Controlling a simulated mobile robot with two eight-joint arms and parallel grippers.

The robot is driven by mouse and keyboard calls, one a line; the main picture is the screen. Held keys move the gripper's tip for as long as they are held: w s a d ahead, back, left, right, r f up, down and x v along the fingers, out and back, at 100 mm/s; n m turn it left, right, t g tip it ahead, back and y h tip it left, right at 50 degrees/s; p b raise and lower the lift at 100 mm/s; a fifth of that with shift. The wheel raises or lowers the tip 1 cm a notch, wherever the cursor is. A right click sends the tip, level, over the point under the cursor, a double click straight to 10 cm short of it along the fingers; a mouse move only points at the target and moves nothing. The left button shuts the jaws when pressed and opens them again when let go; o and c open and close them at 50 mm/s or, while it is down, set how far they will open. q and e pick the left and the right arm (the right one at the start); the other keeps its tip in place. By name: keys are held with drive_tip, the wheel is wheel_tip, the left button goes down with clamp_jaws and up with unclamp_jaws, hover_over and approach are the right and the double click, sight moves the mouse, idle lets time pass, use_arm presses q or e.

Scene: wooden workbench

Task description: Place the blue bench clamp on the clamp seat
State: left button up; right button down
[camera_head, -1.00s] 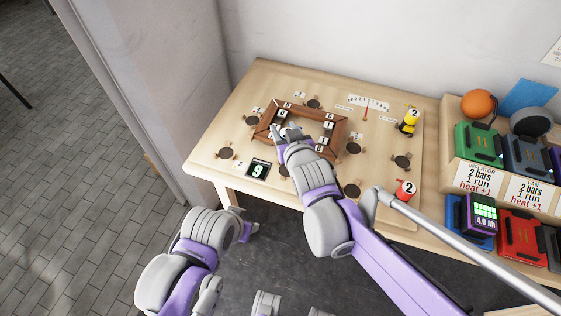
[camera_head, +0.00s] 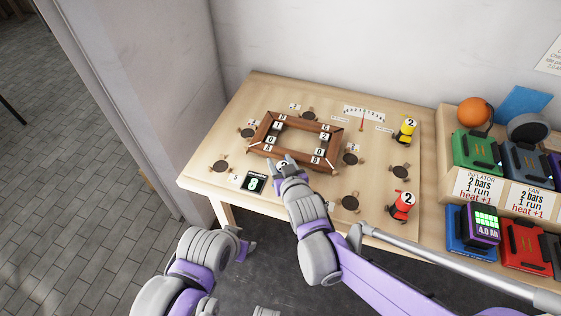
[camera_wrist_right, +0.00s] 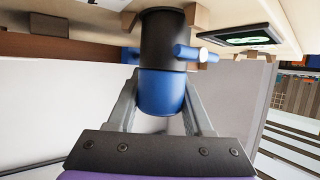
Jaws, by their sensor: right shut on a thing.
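The blue bench clamp (camera_wrist_right: 160,92) is a blue cylinder with a black lower section and a blue side handle, seen inverted in the right wrist view. My right gripper (camera_head: 284,162) is shut on its blue body at the front of the wooden frame. The clamp's black end meets or nearly meets the bench top between small wooden blocks (camera_wrist_right: 198,16); I cannot tell whether it touches. The seat beneath it is hidden in the head view. My left arm is low at the left; its fingers are not clear.
The brown wooden frame (camera_head: 251,143) lies just behind, with numbered labels. A display (camera_head: 255,182) reading 8 is to the left. Several dark round seats (camera_head: 349,203) surround the frame. Yellow (camera_head: 404,131) and red (camera_head: 402,206) clamps stand to the right, near a battery shelf (camera_head: 510,203).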

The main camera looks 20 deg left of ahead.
drive_tip(key=shift+c, duration=1.5)
unclamp_jaws()
drive_tip(key=shift+r, duration=0.15)
drive_tip(key=shift+s+d+r, duration=0.15)
drive_tip(key=shift+s, duration=0.05)
drive_tip(key=p+v, duration=0.1)
drive_tip(key=v, duration=1)
drive_tip(key=shift+s+p, duration=0.25)
drive_tip(key=shift+p, duration=0.15)
drive_tip(key=shift+d, duration=0.1)
